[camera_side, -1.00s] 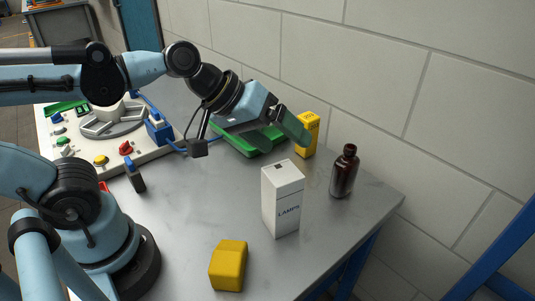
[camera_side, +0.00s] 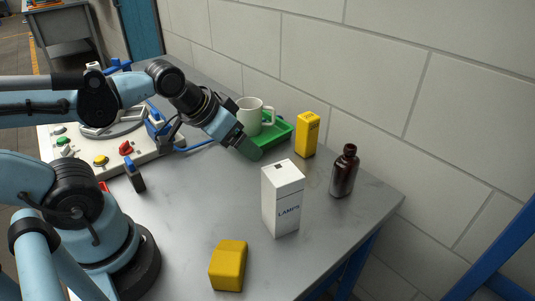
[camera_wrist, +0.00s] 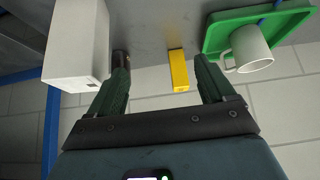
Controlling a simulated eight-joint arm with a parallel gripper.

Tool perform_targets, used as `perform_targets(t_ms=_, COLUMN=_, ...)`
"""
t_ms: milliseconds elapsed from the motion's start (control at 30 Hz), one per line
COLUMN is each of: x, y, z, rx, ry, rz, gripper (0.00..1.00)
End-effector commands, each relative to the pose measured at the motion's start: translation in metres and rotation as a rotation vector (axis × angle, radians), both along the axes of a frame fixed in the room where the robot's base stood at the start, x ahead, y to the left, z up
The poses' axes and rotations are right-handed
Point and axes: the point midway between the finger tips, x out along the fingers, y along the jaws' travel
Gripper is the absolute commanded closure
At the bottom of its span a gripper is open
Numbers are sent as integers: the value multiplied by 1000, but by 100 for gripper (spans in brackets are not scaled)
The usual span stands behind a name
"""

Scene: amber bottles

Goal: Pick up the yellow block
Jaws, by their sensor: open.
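A plain yellow block (camera_side: 228,265) with rounded edges sits at the table's front. A taller yellow box (camera_side: 308,134) with dark print stands at the back, right of a green tray; in the wrist view the box (camera_wrist: 178,70) shows beyond and between my fingers. My gripper (camera_side: 250,149) is open and empty, in front of the tray in the side view and far back from the plain block. Both green fingers of my gripper (camera_wrist: 164,76) show apart in the wrist view, where the plain block is not visible.
A white LAMPS carton (camera_side: 283,200) stands mid-table, with a dark amber bottle (camera_side: 344,172) to its right. A white mug (camera_side: 250,114) is in the green tray (camera_side: 283,130). A board with coloured parts (camera_side: 82,157) lies at left. Table around the plain block is clear.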

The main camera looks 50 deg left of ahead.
Motion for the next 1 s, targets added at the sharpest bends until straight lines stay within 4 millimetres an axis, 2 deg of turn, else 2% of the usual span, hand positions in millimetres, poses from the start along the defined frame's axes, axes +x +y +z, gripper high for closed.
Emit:
perform_targets(t_ms=367, x=5, y=0, z=0, rx=-4, ry=-12, rz=-5, gripper=21)
perform_targets(t_ms=467, x=19, y=-1, z=0, rx=-15, ry=-44, rz=-18, gripper=21)
perform_targets(t_ms=667, x=64, y=-1, z=-4, rx=-43, ry=-168, rz=-60, gripper=21)
perform_targets(t_ms=800, x=93, y=4, z=-9, rx=-51, ry=-267, rz=-77, gripper=21)
perform_targets(t_ms=1000, x=125, y=18, z=-20, rx=-45, ry=-408, rz=-76, gripper=21)
